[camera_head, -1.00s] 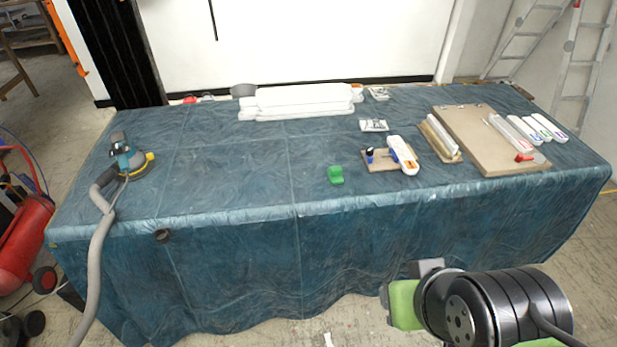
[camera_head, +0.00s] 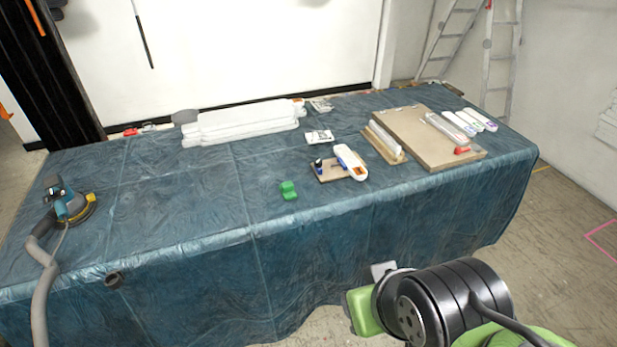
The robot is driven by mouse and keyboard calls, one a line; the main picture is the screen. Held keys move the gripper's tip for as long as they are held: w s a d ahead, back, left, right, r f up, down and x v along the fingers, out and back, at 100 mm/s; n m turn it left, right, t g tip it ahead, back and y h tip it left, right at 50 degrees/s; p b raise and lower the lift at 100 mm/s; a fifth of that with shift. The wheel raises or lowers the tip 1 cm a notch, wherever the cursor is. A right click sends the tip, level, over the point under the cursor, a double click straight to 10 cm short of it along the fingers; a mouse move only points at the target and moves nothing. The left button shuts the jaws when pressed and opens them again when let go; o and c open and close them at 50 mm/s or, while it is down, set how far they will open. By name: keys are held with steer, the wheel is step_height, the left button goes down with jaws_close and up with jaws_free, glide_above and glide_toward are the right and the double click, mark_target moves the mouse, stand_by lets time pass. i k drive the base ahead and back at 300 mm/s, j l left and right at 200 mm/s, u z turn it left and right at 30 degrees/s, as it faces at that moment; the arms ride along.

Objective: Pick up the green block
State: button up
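The green block (camera_head: 289,190) sits on the table covered with a blue cloth (camera_head: 180,215), near its front edge and left of the small wooden board. It is small and bright green, with a notched shape. Nothing touches it. My arm shows at the lower right, in front of the table and well apart from the block. The fingers of my gripper cannot be made out in this view.
A small board (camera_head: 335,171) and a white and orange bottle (camera_head: 350,162) lie right of the block. A larger board (camera_head: 425,135) holds several tubes. White rolls (camera_head: 240,121) lie at the back. A sander (camera_head: 70,205) with a hose stands left. Cloth around the block is clear.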

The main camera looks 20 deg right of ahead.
mark_target(287, 189)
steer(key=i+l+u, duration=0.25)
steer(key=u, duration=0.25)
steer(key=i+l+u, duration=0.25)
steer(key=l+u, duration=0.2)
steer(key=i+l+u, duration=0.2)
steer(key=l+u, duration=0.3)
steer(key=i+l+u, duration=0.1)
steer(key=l+u, duration=0.35)
steer(key=j, duration=0.1)
